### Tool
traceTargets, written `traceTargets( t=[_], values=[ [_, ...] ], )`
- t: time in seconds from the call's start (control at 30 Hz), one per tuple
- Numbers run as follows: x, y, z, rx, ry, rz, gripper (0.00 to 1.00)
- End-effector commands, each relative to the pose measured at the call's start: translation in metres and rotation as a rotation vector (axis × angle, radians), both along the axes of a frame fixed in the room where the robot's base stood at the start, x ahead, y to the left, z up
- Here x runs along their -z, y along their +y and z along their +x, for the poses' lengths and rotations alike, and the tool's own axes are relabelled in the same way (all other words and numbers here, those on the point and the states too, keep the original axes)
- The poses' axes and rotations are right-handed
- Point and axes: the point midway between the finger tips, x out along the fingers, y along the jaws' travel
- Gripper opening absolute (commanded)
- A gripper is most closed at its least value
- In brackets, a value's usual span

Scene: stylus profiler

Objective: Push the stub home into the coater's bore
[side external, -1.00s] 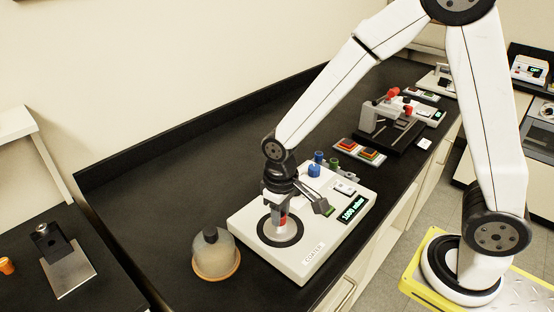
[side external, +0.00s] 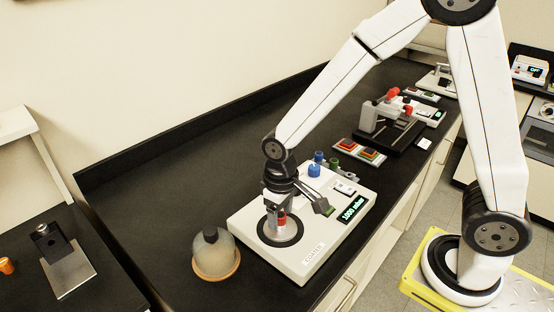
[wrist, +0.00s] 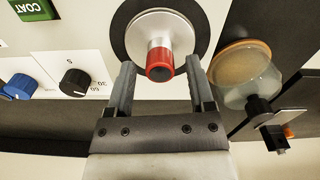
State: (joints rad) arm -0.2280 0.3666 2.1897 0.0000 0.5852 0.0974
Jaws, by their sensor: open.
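The coater (side external: 312,245) is a white box with a black ring (side external: 292,238) on its top and a green-lit display. The stub (wrist: 159,62), silver with a red end, stands in the middle of the black ring, with a pale disc around it in the wrist view. How deep it sits in the bore cannot be told. My gripper (wrist: 158,75) is open, with one grey finger on each side of the red end and gaps showing between. In the side view my gripper (side external: 277,215) is low over the ring, and the stub's red part (side external: 282,218) shows beside the fingers.
A glass bell jar (side external: 213,252) on an orange base stands left of the coater. Button boxes (side external: 359,152) and a red-handled device (side external: 388,120) stand farther back.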

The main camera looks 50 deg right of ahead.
Motion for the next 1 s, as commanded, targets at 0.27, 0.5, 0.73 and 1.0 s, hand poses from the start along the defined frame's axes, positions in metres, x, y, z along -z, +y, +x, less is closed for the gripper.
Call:
traceTargets(
  t=[0.27, 0.5, 0.73, 1.0],
  values=[
    [-0.016, 0.000, 0.001, 0.000, -0.004, 0.001, 0.69],
    [-0.033, 0.000, 0.001, 0.000, -0.003, 0.000, 0.69],
    [-0.049, 0.000, 0.001, 0.000, -0.003, 0.000, 0.69],
    [-0.066, 0.000, 0.000, 0.000, -0.002, 0.000, 0.69]
  ],
)
